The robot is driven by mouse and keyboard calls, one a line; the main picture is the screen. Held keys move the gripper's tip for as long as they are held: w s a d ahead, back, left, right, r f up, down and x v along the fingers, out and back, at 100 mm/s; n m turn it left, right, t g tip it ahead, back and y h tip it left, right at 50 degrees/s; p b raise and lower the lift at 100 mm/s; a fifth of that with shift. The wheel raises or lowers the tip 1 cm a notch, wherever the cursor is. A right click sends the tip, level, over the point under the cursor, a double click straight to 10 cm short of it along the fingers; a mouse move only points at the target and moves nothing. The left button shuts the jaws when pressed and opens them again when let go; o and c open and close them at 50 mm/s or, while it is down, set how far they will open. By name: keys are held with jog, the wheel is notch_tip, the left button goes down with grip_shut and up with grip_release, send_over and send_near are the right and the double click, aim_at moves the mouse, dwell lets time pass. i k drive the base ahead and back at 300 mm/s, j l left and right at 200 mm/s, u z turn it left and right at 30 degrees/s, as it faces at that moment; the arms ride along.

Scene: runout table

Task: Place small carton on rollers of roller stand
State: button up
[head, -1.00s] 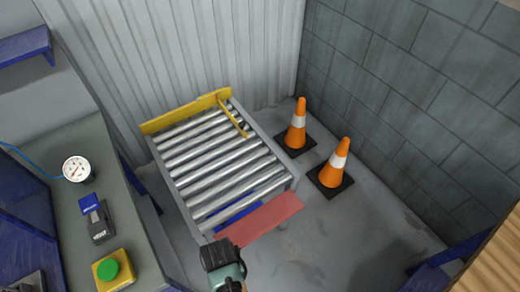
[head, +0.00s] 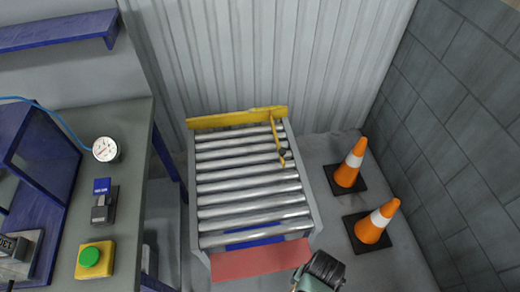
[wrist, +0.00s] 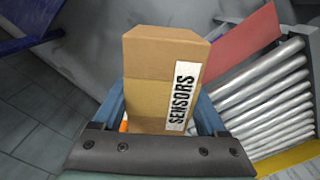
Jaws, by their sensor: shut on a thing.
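The small carton (wrist: 150,75) is a brown box with a white label reading SENSORS, in the middle of the wrist view. My gripper (wrist: 160,108) is shut on it, with one blue-grey finger on each side. The roller stand (head: 203,218) is in the middle of the head view, with bare metal rollers (head: 250,187). The rollers also show at the right of the wrist view (wrist: 265,95), beside the carton and apart from it in the picture. The head view shows only part of my arm at the bottom edge; the carton is not visible there.
The stand has a yellow end plate (head: 235,118), a thin yellow bar (head: 277,138) over the rollers, and a red panel (head: 260,260) at its near end. Two orange cones (head: 350,165) stand to its right. A grey workbench (head: 125,190) stands to its left.

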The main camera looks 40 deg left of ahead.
aim_at(239, 207)
jog(key=i+u, duration=0.25)
jog(key=i, duration=0.35)
jog(key=i+l+u, duration=0.25)
jog(key=i, duration=0.35)
jog(key=j+u, duration=0.1)
jog(key=u, duration=2.55)
